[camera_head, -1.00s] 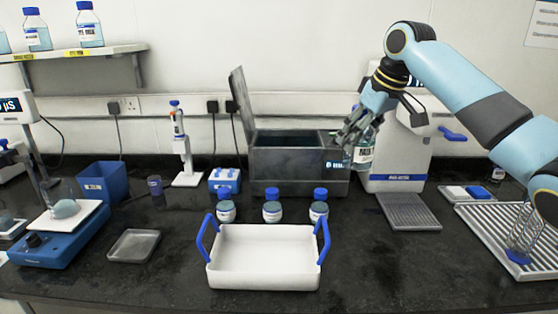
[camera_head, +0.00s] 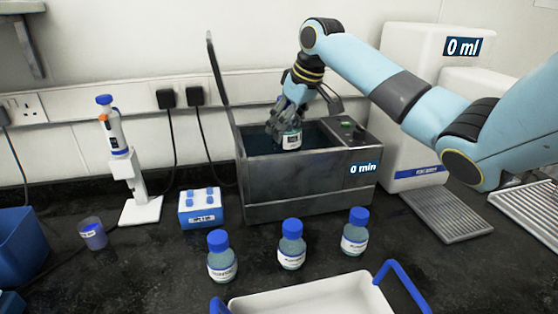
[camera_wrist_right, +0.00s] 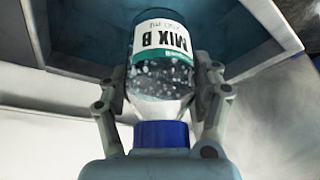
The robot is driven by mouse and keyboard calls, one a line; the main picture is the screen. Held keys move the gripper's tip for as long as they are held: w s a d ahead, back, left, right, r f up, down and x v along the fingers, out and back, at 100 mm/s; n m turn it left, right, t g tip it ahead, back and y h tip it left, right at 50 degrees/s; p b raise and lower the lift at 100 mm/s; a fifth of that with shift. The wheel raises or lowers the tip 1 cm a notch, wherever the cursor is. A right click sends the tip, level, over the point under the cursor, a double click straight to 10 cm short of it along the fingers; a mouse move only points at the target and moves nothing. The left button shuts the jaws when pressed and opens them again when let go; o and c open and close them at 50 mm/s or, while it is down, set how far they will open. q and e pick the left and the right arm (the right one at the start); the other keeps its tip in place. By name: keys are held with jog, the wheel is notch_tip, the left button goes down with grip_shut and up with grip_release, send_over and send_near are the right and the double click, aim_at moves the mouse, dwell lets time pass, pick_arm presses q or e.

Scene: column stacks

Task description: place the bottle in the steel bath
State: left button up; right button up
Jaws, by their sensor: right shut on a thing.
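The steel bath (camera_head: 290,185) stands open at the back, its lid raised on the left, with dark liquid inside. My right gripper (camera_head: 284,118) is over the bath opening, shut on a clear bottle (camera_head: 291,139). In the right wrist view the bottle (camera_wrist_right: 160,62) shows a "MIX B" label and a blue cap (camera_wrist_right: 161,134), with the gripper fingers (camera_wrist_right: 162,98) on both sides of it. The bath wall (camera_wrist_right: 262,22) shows around the bottle there. I cannot tell whether the bottle touches the bath floor. My left gripper is not in view.
Three blue-capped bottles (camera_head: 292,244) stand in front of the bath, behind a white tray with blue handles (camera_head: 330,300). A pipette on a stand (camera_head: 128,165) and a small blue-and-white box (camera_head: 200,207) stand to the left. A white machine (camera_head: 405,90) stands to the right.

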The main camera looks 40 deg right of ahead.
aim_at(298, 128)
notch_tip(298, 128, down, 2)
jog(key=shift+s+f, duration=0.15)
jog(key=shift+f, duration=0.1)
notch_tip(298, 128, down, 4)
jog(key=shift+f+p, duration=0.25)
jog(key=shift+p, duration=0.2)
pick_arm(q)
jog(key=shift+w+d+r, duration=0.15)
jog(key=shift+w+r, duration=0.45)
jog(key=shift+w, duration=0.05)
pick_arm(e)
jog(key=shift+d, duration=0.1)
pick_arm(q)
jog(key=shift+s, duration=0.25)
pick_arm(e)
jog(key=o, duration=1.6)
jog(key=shift+f, duration=0.15)
jog(key=v, duration=1.2)
jog(key=shift+b, duration=0.35)
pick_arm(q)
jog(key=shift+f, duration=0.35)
